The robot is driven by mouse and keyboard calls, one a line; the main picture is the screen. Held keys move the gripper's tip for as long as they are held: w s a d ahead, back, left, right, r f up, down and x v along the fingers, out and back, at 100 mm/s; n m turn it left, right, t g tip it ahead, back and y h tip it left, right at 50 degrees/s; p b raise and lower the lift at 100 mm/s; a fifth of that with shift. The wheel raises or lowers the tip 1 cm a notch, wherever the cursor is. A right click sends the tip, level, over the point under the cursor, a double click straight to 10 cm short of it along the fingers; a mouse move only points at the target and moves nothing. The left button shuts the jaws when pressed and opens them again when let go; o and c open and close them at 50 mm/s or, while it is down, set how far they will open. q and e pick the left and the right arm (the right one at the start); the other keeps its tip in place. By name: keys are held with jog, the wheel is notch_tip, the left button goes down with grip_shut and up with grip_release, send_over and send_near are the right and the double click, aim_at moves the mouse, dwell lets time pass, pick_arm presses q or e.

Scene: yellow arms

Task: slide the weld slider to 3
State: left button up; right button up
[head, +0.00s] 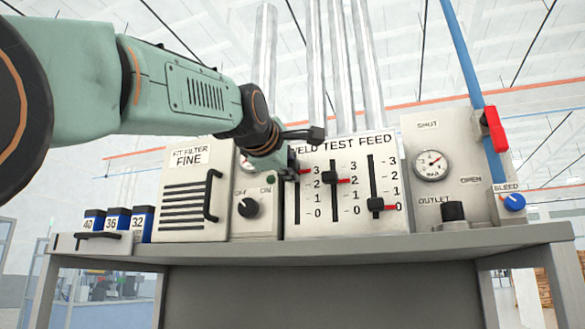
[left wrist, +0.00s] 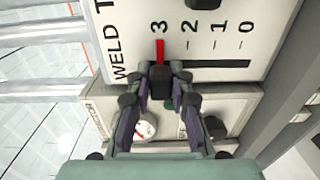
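The weld slider is the leftmost of three vertical sliders on a white panel (head: 344,215) in the head view. Its red pointer (head: 305,171) is level with the 3 mark there, and in the left wrist view the red pointer (left wrist: 160,50) lines up with the 3. Its dark knob (left wrist: 160,75) sits between my left fingertips, partly hidden. My left gripper (left wrist: 161,70) has its fingers drawn together around the knob at the 3 end of the slot. In the head view the left gripper (head: 290,163) covers the knob. My right gripper is out of view.
The test slider (head: 331,177) stands just right of the weld slider, with the feed slider (head: 375,204) low beyond it. An OFF/ON dial (head: 248,207) and a filter box (head: 187,215) are on the left. A gauge (head: 431,164) is on the right.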

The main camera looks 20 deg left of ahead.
pick_arm(q)
jog(key=o, duration=0.5)
jog(key=shift+r, duration=0.3)
jog(key=shift+c, duration=0.2)
jog(key=shift+s, duration=0.2)
jog(key=shift+w+f, duration=0.1)
jog(key=shift+w, duration=0.05)
jog(key=shift+w+f, duration=0.15)
jog(key=shift+w, duration=0.05)
